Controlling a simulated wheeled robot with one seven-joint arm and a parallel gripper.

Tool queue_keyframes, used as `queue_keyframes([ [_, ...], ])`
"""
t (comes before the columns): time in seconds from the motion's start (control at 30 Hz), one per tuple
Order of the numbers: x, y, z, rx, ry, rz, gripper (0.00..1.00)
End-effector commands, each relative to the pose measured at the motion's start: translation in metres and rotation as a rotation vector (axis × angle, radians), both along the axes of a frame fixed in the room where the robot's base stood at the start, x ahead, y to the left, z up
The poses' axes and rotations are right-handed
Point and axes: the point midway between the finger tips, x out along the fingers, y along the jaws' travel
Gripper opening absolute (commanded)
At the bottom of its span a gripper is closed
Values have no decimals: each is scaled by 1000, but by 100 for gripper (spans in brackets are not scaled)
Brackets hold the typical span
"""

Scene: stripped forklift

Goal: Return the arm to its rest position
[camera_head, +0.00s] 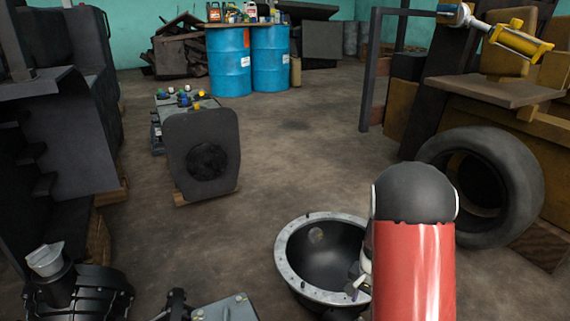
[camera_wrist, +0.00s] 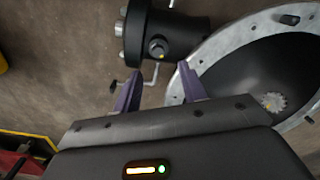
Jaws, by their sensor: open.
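My gripper (camera_wrist: 160,90) shows in the wrist view with its two purple fingers apart and nothing between them. Ahead of the fingers lie a dark cylindrical part (camera_wrist: 185,37) with bolts and a thin bent rod. A dark bowl-shaped housing with a pale bolted flange (camera_wrist: 222,42) is to the right of the fingers. In the head view, my red and black arm link (camera_head: 413,262) stands at the lower right, in front of the housing's right side. My gripper itself is hidden or cannot be made out there.
The housing's flange (camera_head: 290,255) is close beside my arm. A tire (camera_head: 515,165) leans at the right below a wooden shelf (camera_head: 480,91). A dark block (camera_head: 188,135) stands left of centre. Blue barrels (camera_head: 230,70) stand at the back. The middle floor is clear.

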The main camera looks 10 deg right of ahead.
Motion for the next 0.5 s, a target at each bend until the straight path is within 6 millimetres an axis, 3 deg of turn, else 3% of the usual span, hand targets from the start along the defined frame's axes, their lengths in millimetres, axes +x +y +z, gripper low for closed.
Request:
queue_keyframes([
  [0.13,-3,20,68,7,-67,83,42],
  [0.27,-18,45,139,7,-140,197,42],
  [0.5,-71,85,248,-27,-264,410,42],
])
